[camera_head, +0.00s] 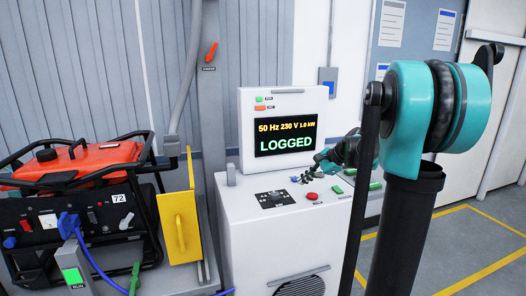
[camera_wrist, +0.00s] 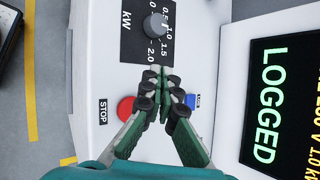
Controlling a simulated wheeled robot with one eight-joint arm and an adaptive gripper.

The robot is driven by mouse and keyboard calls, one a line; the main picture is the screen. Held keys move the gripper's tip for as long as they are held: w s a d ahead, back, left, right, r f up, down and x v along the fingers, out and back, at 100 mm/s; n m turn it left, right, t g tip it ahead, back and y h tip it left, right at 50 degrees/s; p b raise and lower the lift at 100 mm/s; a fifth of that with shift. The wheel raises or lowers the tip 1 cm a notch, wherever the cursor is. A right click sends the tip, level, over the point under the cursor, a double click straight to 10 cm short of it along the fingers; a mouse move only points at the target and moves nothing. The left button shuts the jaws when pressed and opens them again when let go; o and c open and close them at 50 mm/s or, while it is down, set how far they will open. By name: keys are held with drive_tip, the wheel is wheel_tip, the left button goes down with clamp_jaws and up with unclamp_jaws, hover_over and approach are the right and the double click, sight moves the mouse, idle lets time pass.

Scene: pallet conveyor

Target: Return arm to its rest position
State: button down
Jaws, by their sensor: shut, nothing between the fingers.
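My gripper (camera_wrist: 157,78) is shut and empty above the sloped top of the white console (camera_head: 240,210). In the head view my gripper (camera_head: 318,160) is small, in front of the screen's right side. In the wrist view its fingertips lie just below the kW dial plate (camera_wrist: 140,42) with its grey knob (camera_wrist: 155,25). The red STOP button (camera_wrist: 125,107) is left of the fingers, and the blue LOG button (camera_wrist: 190,101) is right, partly hidden. I cannot tell whether the fingers touch the console. The screen (camera_head: 285,135) reads "50 Hz 230 V 1.0 kW LOGGED".
An orange generator (camera_head: 82,160) in a black frame stands at the left, with a blue plug (camera_head: 68,222) and cable. A yellow panel (camera_head: 180,227) stands between it and the console. A red button (camera_head: 312,196) is on the console. Yellow-lined floor (camera_head: 470,245) is clear at the right.

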drive_tip(key=s+d+f+n+h, duration=0.1)
drive_tip(key=s+f+n+h, duration=0.1)
drive_tip(key=s+f+n, duration=0.3)
drive_tip(key=s+d+f+n+h, duration=0.1)
drive_tip(key=s+f+n+h, duration=0.2)
drive_tip(key=s+f, duration=0.4)
drive_tip(key=s+d+f+n+h, duration=0.1)
drive_tip(key=s+f+n, duration=0.5)
drive_tip(key=s, duration=1)
drive_tip(key=shift+s+d+f+n+h, duration=0.3)
drive_tip(key=shift+s+f+h, duration=0.1)
drive_tip(key=shift+h, duration=0.4)
